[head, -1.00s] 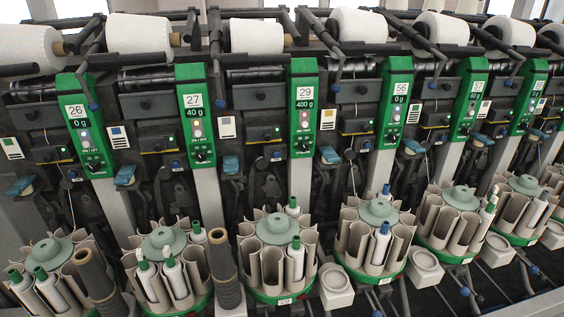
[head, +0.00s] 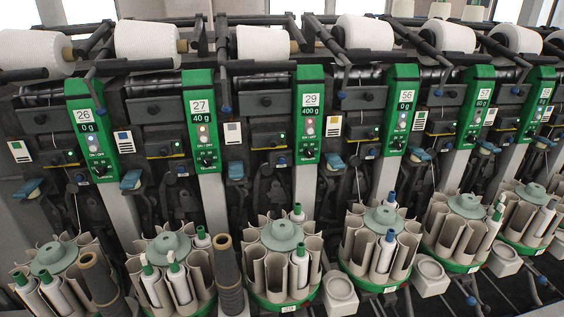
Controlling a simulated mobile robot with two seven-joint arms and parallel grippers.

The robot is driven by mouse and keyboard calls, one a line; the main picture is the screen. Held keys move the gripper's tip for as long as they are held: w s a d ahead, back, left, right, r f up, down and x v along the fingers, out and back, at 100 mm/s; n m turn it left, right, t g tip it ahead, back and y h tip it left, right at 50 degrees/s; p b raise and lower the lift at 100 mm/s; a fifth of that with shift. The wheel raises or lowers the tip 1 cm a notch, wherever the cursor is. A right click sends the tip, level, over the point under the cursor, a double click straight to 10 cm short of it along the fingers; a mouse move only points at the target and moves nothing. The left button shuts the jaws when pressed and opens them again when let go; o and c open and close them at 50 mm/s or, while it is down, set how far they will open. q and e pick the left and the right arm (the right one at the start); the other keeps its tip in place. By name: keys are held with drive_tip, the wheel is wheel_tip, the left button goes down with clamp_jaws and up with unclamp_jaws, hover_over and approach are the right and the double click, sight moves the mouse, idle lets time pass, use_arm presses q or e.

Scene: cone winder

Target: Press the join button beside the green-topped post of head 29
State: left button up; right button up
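The green-topped post of head 29 (head: 309,88) stands near the middle of the head view. Its label reads 29 and its display 400 g, with small round lights and a dark knob (head: 308,153) below. Left of the post is a dark unit with a yellow-edged strip (head: 268,140) and a small green light. A small blue part (head: 281,160) sits just below that strip, close to the post. I cannot tell from its size which of these small parts is the join button. Neither of my grippers shows.
Similar posts stand on both sides, including head 27 (head: 201,110) and head 56 (head: 402,105). White yarn cones (head: 263,42) lie along the top. A tube carousel (head: 280,234) stands below head 29. Two dark upright tubes (head: 226,268) (head: 98,280) rise in front.

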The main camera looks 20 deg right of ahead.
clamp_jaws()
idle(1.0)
